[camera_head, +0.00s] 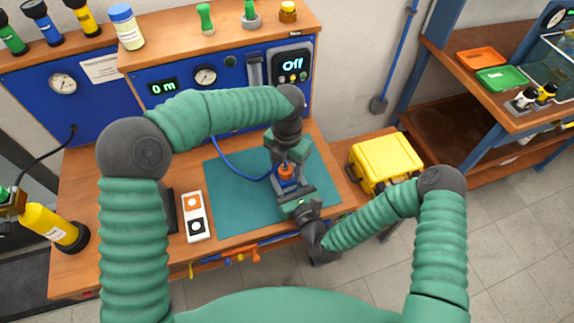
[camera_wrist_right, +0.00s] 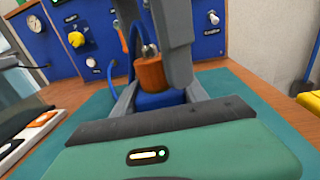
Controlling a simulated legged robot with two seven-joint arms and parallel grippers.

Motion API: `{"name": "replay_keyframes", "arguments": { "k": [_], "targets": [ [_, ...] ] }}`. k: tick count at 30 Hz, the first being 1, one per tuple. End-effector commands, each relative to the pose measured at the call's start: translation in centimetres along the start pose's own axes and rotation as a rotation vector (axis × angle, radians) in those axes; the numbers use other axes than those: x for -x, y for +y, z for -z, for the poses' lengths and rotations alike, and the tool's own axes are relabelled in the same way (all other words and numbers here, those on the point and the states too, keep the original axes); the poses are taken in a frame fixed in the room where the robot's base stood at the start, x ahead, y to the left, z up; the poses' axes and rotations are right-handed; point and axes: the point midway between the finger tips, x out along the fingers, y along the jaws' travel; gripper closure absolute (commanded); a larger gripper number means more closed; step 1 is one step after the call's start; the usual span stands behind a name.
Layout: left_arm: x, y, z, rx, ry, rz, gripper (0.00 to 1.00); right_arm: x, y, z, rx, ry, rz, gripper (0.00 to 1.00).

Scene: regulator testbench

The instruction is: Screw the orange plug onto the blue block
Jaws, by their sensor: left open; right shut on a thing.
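The orange plug (camera_head: 287,170) stands upright on top of the blue block (camera_head: 286,184), over the teal mat (camera_head: 232,205). In the right wrist view the orange plug (camera_wrist_right: 150,73) has a metal tip, and the blue block (camera_wrist_right: 158,101) shows just below it. My right gripper (camera_head: 292,192) is shut on the blue block from the near side. My left gripper (camera_head: 285,160) points down from above, open, with its grey fingers close around the plug. I cannot tell how far the plug is screwed in.
A blue hose (camera_head: 236,165) curves across the mat toward the block. A white panel with orange and black switches (camera_head: 195,216) lies left of the mat. A yellow case (camera_head: 385,160) stands at the right. The gauge panel (camera_head: 206,75) rises behind.

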Motion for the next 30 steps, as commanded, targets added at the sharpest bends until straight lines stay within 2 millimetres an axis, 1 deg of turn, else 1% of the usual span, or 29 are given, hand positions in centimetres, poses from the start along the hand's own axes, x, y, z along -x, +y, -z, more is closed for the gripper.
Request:
{"name": "replay_keyframes", "arguments": {
  "k": [4,9,12,18,20,22,23,26,29,30],
  "targets": [
    [0.9,0.0,0.0,0.001,-0.001,-0.001,0.43,0.0,-0.2,0.0,0.002,-0.001,0.004,1.00],
    [3.4,0.0,0.0,0.002,-0.002,-0.001,0.43,-0.1,-0.2,0.0,0.002,-0.001,0.005,1.00],
    [4.4,0.0,0.0,0.001,0.001,-0.001,0.43,-0.1,-0.2,0.0,0.002,-0.001,0.005,1.00],
    [4.5,0.0,0.1,0.000,0.002,0.000,0.43,-0.1,-0.2,0.0,0.002,-0.001,0.005,1.00],
    [4.5,0.0,0.1,0.002,0.002,0.000,0.47,-0.1,-0.2,0.0,0.002,-0.001,0.005,1.00],
    [4.5,0.0,0.1,0.024,0.002,0.000,0.47,-0.1,-0.2,0.0,0.002,-0.001,0.005,1.00],
    [4.5,0.0,0.1,0.049,0.002,0.000,0.47,-0.1,-0.2,0.0,0.002,-0.001,0.005,1.00],
    [4.7,0.0,0.1,0.208,0.002,0.000,0.47,-0.1,-0.2,0.0,0.002,-0.001,0.005,1.00],
    [5.0,0.0,0.1,0.483,0.001,0.000,0.47,-0.1,-0.2,0.0,0.002,-0.001,0.005,1.00],
    [5.1,0.0,0.1,0.613,0.002,0.000,0.47,-0.1,-0.2,0.0,0.002,-0.001,0.005,1.00]
  ]
}}
